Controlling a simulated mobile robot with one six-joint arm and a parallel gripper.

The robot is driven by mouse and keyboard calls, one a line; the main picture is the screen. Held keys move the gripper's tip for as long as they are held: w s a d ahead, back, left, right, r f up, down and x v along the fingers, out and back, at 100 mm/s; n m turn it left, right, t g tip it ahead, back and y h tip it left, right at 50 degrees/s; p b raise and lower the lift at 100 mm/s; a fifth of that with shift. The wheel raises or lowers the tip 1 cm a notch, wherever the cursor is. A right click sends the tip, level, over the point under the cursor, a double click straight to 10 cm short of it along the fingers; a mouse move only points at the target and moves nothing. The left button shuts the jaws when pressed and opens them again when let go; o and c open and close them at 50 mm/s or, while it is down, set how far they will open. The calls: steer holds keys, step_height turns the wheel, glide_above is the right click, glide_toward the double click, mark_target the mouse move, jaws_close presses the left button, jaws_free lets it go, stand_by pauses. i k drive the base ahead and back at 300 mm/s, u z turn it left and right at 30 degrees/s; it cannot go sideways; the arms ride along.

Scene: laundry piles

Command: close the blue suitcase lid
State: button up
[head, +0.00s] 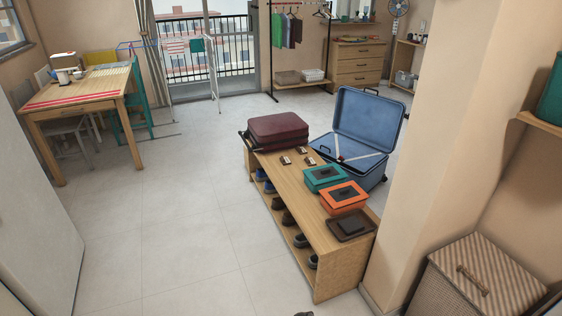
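The blue suitcase (343,168) stands beside the far right side of a low wooden bench. Its lid (368,119) is open and raised, tilted back a little from upright. Light straps cross the inside of the lower half, and a small red detail shows there. Part of the suitcase's lower body is hidden behind the bench and the boxes on it. My gripper is not in view.
The wooden bench (285,200) carries a maroon suitcase (278,129), a teal box (324,177), an orange box (344,197) and a dark tray (349,226). A wall pillar (425,150) stands at right. Open floor (185,225) lies left of the bench.

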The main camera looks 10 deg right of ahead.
mark_target(371, 119)
steer(key=u, duration=0.3)
steer(key=k, duration=0.95)
steer(key=u, duration=0.65)
steer(key=i, duration=2.2)
steer(key=z, duration=0.4)
steer(key=i, duration=0.7)
steer(key=z, duration=1.15)
steer(key=i, duration=0.9)
steer(key=z, duration=0.5)
